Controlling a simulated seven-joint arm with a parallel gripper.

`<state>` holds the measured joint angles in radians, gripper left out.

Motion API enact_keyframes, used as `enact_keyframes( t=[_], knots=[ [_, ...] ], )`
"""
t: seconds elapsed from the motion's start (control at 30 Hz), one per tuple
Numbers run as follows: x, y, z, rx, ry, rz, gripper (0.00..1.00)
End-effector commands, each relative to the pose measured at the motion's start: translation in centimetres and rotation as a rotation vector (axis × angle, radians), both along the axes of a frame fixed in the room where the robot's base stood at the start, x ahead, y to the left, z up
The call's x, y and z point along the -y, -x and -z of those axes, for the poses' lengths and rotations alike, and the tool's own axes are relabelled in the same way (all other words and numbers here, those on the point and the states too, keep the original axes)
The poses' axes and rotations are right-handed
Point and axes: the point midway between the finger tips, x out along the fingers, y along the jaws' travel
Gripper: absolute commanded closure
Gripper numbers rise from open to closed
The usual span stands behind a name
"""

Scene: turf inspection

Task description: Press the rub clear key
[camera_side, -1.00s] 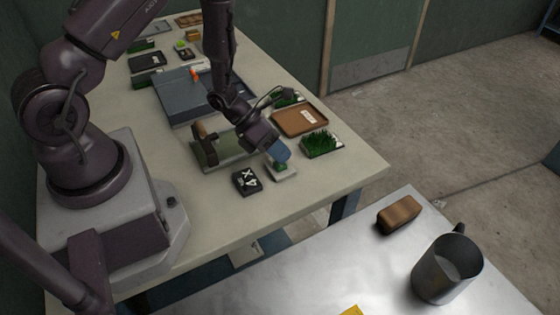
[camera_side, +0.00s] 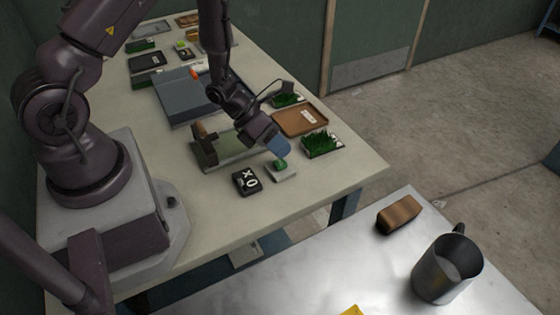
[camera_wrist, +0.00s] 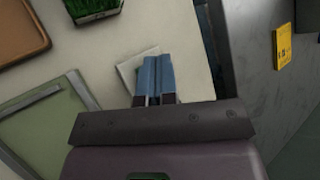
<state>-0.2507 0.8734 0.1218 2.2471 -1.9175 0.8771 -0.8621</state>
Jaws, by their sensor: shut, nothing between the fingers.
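The key is a green button (camera_side: 280,163) on a small pale base (camera_side: 285,174) near the table's front right. My gripper (camera_side: 279,147) is just above it with shut blue fingers, and a small gap seems to show between them. A small black display block (camera_side: 246,181) stands left of the key, with white characters that look like "X0". In the wrist view, the shut fingers (camera_wrist: 157,76) hide the green button. Only a corner of the pale base (camera_wrist: 126,72) shows beside them.
A turf sample (camera_side: 321,143) and a brown tray (camera_side: 292,122) lie behind and right of the key. A green board (camera_side: 228,154) with an upright brown block is to its left. A metal bench (camera_side: 340,262) in front holds a brown block (camera_side: 399,214) and a mug (camera_side: 447,271).

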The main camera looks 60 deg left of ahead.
Motion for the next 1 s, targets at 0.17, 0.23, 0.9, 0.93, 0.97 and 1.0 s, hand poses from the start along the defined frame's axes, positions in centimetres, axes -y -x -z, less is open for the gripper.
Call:
enact_keyframes(
  t=[0.17,0.23,0.9,0.93,0.97,1.0],
  knots=[
    [0.0,0.0,0.0,0.000,0.000,0.000,1.00],
    [0.0,0.0,-0.2,0.001,0.000,0.000,1.00],
    [0.0,0.0,-5.0,0.001,0.001,0.000,1.00],
    [0.0,0.0,-5.0,0.000,0.001,0.000,1.00],
    [0.0,0.0,-5.0,0.000,0.001,0.000,1.00],
    [0.0,0.0,-5.0,0.000,0.001,0.001,1.00]
  ],
)
